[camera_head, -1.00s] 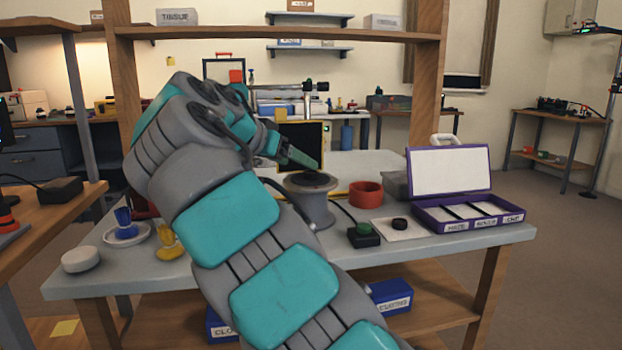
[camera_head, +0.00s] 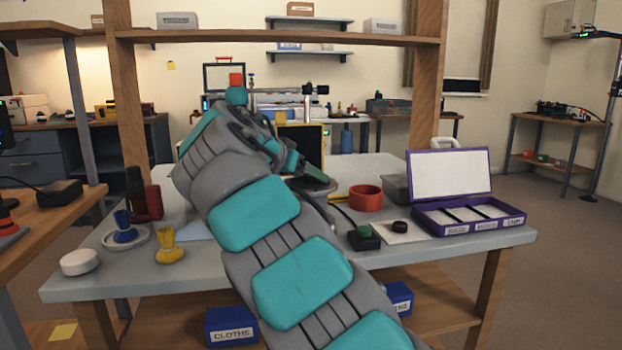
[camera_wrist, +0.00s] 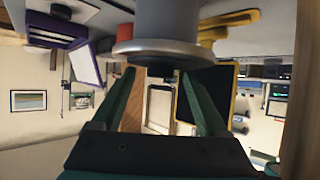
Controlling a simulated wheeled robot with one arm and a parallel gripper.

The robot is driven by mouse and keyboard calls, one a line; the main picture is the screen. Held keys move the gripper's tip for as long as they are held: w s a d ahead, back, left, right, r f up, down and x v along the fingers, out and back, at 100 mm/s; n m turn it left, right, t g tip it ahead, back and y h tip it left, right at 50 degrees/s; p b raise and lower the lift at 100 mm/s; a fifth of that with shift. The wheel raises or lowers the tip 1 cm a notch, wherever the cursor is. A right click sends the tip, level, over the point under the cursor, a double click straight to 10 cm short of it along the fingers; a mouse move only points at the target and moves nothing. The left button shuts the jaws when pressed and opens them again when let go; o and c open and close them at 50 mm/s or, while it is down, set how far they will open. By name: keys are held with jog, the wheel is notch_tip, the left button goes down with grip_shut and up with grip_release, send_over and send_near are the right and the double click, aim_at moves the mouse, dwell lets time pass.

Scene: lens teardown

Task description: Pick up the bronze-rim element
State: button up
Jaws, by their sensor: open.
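My gripper (camera_head: 315,174) is beside the top of a grey, flanged pedestal (camera_head: 318,187), partly hidden behind my arm in the head view. In the wrist view, which looks upside down, the two fingers of my gripper (camera_wrist: 158,73) are apart. They point towards the pedestal's round metal flange (camera_wrist: 157,50), with nothing visible held between them. I cannot pick out the bronze-rim element; whether it lies on the pedestal is hidden. A small black ring (camera_head: 400,226) lies on a white mat (camera_head: 398,236); its rim colour does not read as bronze.
An open purple case (camera_head: 430,223) with labelled compartments stands at the table's right. A red ring (camera_head: 366,198) and a green-button box (camera_head: 363,238) are near the pedestal. A yellow-edged dark panel (camera_wrist: 208,95) is behind.

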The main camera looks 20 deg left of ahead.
grip_shut()
dwell(0.6)
